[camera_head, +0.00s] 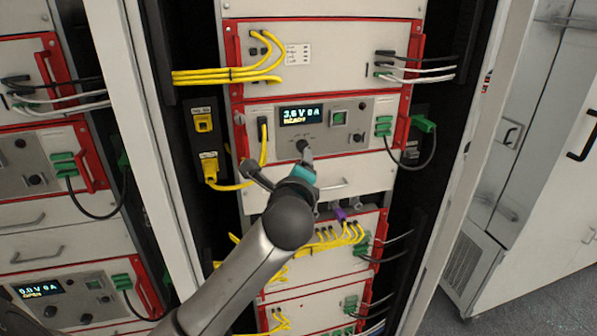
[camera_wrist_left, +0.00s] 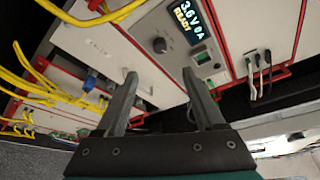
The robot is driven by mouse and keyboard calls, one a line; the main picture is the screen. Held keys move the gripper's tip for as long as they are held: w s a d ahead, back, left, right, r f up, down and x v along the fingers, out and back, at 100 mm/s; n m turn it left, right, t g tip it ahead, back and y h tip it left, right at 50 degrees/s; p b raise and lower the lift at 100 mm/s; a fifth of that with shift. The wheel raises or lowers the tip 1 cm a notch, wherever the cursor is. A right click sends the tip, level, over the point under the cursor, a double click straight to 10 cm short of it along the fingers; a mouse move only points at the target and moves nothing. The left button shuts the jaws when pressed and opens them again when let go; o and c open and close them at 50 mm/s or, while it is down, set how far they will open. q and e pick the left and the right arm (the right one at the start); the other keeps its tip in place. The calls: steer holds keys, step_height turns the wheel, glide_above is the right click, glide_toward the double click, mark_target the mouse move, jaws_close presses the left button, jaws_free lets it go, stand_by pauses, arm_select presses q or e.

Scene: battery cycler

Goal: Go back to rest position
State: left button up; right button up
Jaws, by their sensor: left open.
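My left gripper (camera_head: 306,160) reaches in front of the cycler unit (camera_head: 354,110) in the middle rack, close to its round dark knob (camera_head: 302,146). In the left wrist view, the two fingers of the left gripper (camera_wrist_left: 161,74) are apart with nothing between them. The knob (camera_wrist_left: 159,45) shows beyond the fingertips, apart from them in that view. The unit's display (camera_head: 300,115) reads 3.6 V 0A READY, and it also shows in the wrist view (camera_wrist_left: 190,17). My forearm covers part of the lower panels. My right gripper is not in view.
Yellow cables (camera_head: 230,75) loop from the upper panel on the left. Green plugs (camera_head: 424,124) with a hanging black cable stand at the right. A white cabinet (camera_head: 530,170) stands right; another rack (camera_head: 45,190) stands left.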

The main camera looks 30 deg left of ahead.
arm_select(q)
steer(key=shift+w, duration=0.1)
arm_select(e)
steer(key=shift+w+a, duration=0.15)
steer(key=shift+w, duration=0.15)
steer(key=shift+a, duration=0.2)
